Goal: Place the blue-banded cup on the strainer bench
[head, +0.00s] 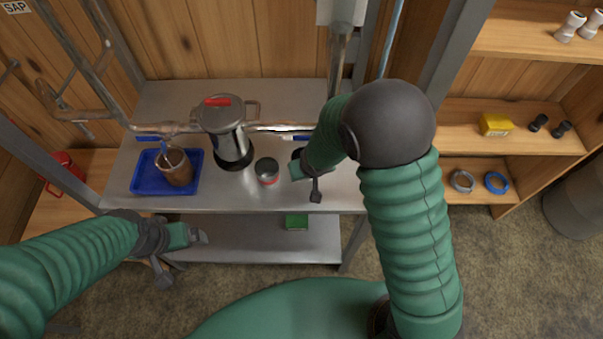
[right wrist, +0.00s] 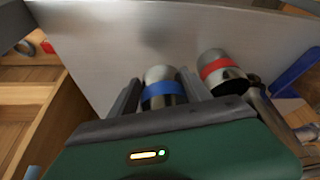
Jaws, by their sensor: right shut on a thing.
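The blue-banded cup (right wrist: 160,90) is a small steel cup between the two fingers of my right gripper (right wrist: 162,92) in the right wrist view. The gripper is shut on it. In the head view my right gripper (head: 304,170) is over the front right of a grey metal bench (head: 225,203), and hides most of the cup. I cannot tell whether the cup touches the bench. My left gripper (head: 192,236) hangs empty in front of the bench's front edge, low at left; its finger gap is not clear.
A red-banded cup (head: 267,171) stands close to the left of my right gripper. Behind it is a steel pot (head: 228,132) with a red label. A blue tray (head: 140,182) holds a brown pitcher (head: 175,170). A grey post and wooden shelves (head: 460,110) stand at right.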

